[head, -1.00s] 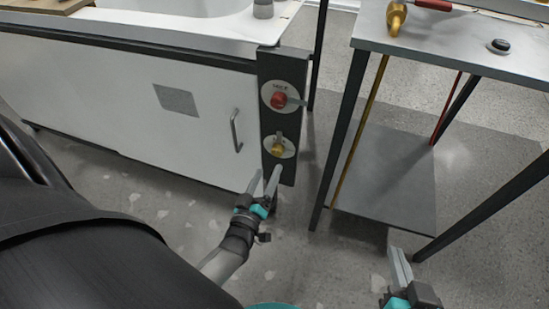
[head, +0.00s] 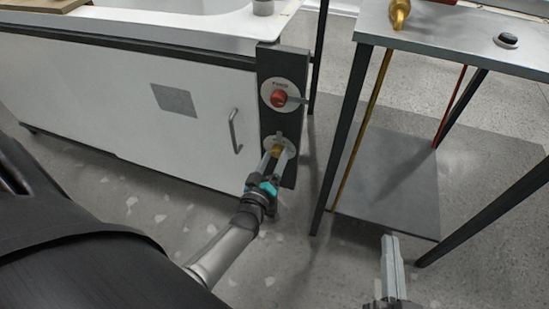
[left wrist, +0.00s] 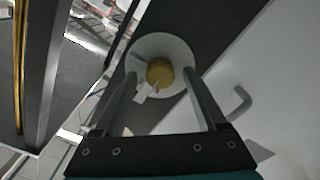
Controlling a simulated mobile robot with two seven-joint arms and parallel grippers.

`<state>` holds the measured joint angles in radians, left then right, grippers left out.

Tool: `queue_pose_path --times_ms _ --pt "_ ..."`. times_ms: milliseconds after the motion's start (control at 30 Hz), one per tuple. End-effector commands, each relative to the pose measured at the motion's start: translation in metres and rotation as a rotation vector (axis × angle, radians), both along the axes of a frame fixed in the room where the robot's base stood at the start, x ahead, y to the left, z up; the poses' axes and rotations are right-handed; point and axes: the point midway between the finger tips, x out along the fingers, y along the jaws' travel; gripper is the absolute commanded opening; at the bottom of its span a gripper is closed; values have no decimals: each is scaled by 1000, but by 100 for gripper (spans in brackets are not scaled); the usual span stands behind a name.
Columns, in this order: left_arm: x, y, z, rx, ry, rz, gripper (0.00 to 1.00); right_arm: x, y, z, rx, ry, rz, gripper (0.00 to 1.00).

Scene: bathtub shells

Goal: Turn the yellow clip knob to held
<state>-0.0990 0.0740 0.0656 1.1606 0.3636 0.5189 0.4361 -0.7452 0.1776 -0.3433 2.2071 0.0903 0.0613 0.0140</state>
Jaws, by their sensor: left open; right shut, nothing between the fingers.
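The yellow clip knob (head: 277,151) sits on a pale round plate low on the dark upright panel (head: 293,125) at the bathtub's end. In the left wrist view the yellow knob (left wrist: 160,72) lies between and beyond my left gripper's fingers. My left gripper (head: 276,157) is open, its fingers (left wrist: 160,95) on either side of the knob. I cannot tell whether they touch it. The plate's lettering is too small to read. My right gripper (head: 389,240) is shut and empty, over the floor at the lower right.
A red knob (head: 279,98) with a grey lever is above on the same panel. A door handle (head: 235,131) is on the white tub side (head: 100,100). A metal table (head: 460,40) with dark legs and a lower shelf stands to the right.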

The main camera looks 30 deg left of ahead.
Motion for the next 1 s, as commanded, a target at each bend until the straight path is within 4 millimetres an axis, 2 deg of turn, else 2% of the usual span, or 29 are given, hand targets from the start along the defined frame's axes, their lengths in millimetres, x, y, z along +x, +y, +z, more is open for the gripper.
queue_pose_path --times_ms 267,900,1000 --pt "1 0 0 0 0 0 74 0 0 0 2 -3 0 0" --pt "0 0 0 0 0 0 2 0 0 0 2 -1 0 0" --pt "0 0 0 0 0 0 0 0 0 0 2 -1 0 0"
